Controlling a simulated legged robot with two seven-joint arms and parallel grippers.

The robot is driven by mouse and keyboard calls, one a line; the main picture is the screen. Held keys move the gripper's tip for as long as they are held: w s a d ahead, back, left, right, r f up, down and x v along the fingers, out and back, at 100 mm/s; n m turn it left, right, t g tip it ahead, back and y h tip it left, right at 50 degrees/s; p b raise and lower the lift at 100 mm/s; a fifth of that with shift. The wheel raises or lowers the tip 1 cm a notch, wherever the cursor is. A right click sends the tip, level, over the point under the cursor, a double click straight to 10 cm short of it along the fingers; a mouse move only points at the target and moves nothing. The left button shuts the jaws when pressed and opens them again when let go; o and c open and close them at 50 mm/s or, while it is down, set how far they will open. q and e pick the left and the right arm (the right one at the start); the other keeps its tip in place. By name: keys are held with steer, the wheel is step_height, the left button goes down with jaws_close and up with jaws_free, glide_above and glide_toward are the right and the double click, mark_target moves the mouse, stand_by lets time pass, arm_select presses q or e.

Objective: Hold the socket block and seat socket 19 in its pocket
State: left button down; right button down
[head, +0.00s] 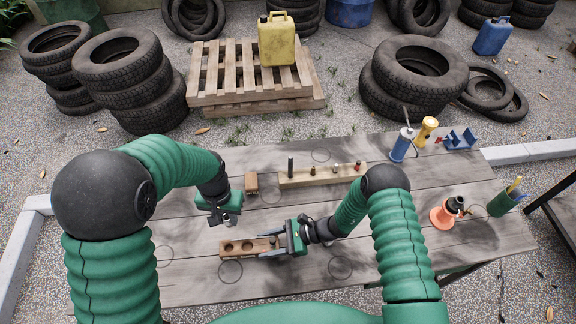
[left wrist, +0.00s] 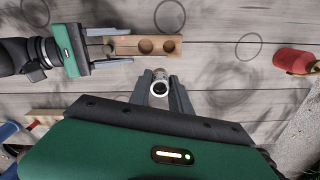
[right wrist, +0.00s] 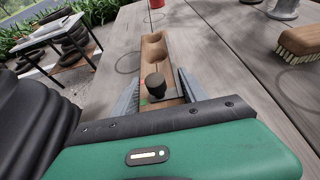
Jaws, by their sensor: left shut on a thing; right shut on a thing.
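The wooden socket block (head: 235,247) lies on the table and has round pockets along its top. My right gripper (head: 273,244) is shut across its right end. In the right wrist view the block (right wrist: 152,32) has two empty pockets, and a dark socket (right wrist: 156,87) stands up between the fingers. My left gripper (head: 228,218) is above the table, behind the block's left part, shut on a small silver socket. In the left wrist view this socket (left wrist: 160,82) is held between the fingertips, apart from the block (left wrist: 125,45). I cannot read its number.
A wooden rail (head: 325,176) with several upright pieces lies behind, with a brush (head: 251,182) left of it. A blue can (head: 401,149), a yellow torch (head: 425,130), an orange-based item (head: 443,215) and a green cup (head: 502,204) stand at the right.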

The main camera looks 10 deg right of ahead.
arm_select(q)
steer(key=w+d+f, duration=0.3)
steer(key=w+d, duration=0.4)
steer(key=d, duration=0.5)
glide_above(300, 212)
step_height(300, 212, down, 3)
steer(key=shift+n, duration=0.3)
step_height(300, 212, down, 10)
steer(key=shift+r, duration=0.25)
steer(key=c, duration=1.2)
jaws_free()
